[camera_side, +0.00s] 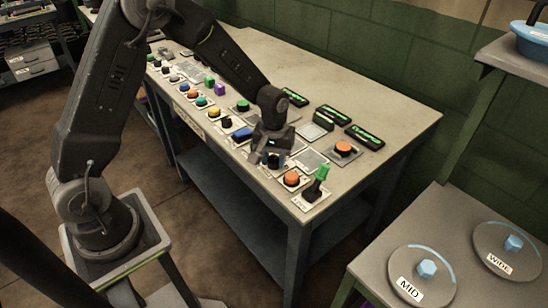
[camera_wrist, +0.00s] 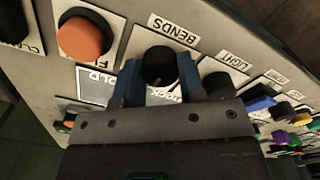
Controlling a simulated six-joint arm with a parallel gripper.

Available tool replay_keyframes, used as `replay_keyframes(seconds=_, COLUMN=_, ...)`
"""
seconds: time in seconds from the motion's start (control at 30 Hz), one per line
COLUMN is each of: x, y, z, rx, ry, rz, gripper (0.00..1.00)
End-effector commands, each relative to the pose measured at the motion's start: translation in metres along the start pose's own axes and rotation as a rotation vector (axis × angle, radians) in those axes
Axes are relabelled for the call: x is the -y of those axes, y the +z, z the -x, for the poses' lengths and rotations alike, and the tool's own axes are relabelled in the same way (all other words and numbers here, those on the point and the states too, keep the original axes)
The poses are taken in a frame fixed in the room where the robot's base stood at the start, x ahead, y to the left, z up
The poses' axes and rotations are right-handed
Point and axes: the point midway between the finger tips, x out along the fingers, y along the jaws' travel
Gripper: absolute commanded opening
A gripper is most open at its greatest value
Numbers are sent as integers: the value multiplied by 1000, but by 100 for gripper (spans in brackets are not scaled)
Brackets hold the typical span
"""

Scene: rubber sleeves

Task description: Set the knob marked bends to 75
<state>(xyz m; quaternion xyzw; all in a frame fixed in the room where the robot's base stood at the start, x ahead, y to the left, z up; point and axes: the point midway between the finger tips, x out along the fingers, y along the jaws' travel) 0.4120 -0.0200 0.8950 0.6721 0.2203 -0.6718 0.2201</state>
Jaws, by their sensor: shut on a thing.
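The knob marked bends (camera_wrist: 160,66) is black and round, on a white plate with a BENDS label (camera_wrist: 173,30). In the wrist view it sits between the two blue fingers of my gripper (camera_wrist: 160,78), which are shut on it. In the side view my gripper (camera_side: 272,158) reaches down onto the panel from above, and the knob is mostly hidden by it. The pointer and scale of the knob cannot be read. A dark plate with part of the word HOLD (camera_wrist: 95,84) shows beside the left finger.
An orange button (camera_wrist: 84,36) is close to the left of the knob, and a dark knob marked light (camera_wrist: 217,84) is close to the right. A green lever (camera_side: 317,182) stands near the front. Several green-lit displays (camera_side: 364,137) line the back of the table (camera_side: 400,112).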

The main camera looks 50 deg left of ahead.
Motion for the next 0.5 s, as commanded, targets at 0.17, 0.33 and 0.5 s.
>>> replay_keyframes(seconds=0.17, x=0, y=0, z=0, rx=0, ry=0, rz=-91, gripper=13)
replay_keyframes(seconds=0.33, x=0, y=0, z=0, rx=0, ry=0, rz=-230, gripper=13)
replay_keyframes(seconds=0.5, x=0, y=0, z=0, rx=1, ry=0, rz=-391, gripper=13)
